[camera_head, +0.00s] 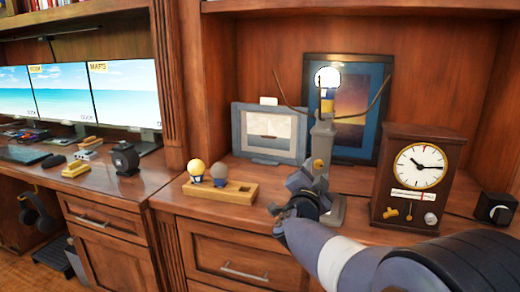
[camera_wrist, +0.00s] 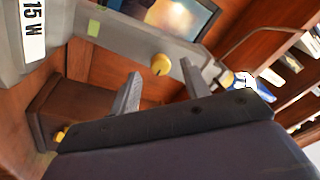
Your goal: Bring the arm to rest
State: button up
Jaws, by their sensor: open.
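My gripper (camera_head: 312,180) is at the end of my arm, which reaches in from the lower right in the head view. It is in front of the grey post of a lamp (camera_head: 323,140), close to its base. In the wrist view my gripper (camera_wrist: 160,70) has its two fingers spread apart with nothing between them. A yellow knob (camera_wrist: 160,64) on the grey post shows beyond the fingertips. Whether a finger touches the post cannot be told. The lamp carries a bright bulb (camera_head: 327,77) at its top.
A wooden clock (camera_head: 425,170) stands right of the lamp. Framed pictures (camera_head: 376,100) lean behind it. Left is a wooden block (camera_head: 235,194) with a yellow bulb (camera_head: 197,167) and a grey bulb (camera_head: 219,172). A black box (camera_head: 494,208) is far right. Monitors (camera_head: 125,90) stand on the left desk.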

jog(key=x, duration=0.3)
jog(key=shift+s+r, duration=0.1)
jog(key=n+p, duration=0.2)
jog(key=n, duration=0.1)
jog(key=shift+s+r+y, duration=0.15)
jog(key=shift+y, duration=0.15)
jog(key=n+y+p, duration=0.1)
jog(key=n+p, duration=0.4)
jog(key=n, duration=0.2)
jog(key=shift+n, duration=0.4)
jog(key=n+y+p, duration=0.1)
jog(key=n+p, duration=0.3)
jog(key=p, duration=0.1)
jog(key=shift+d+n, duration=0.1)
jog(key=shift+n, duration=0.3)
jog(key=n+p, duration=0.4)
jog(key=p, duration=0.2)
jog(key=shift+g+y, duration=0.3)
jog(key=shift+b+v, duration=0.4)
jog(key=shift+v, duration=1.1)
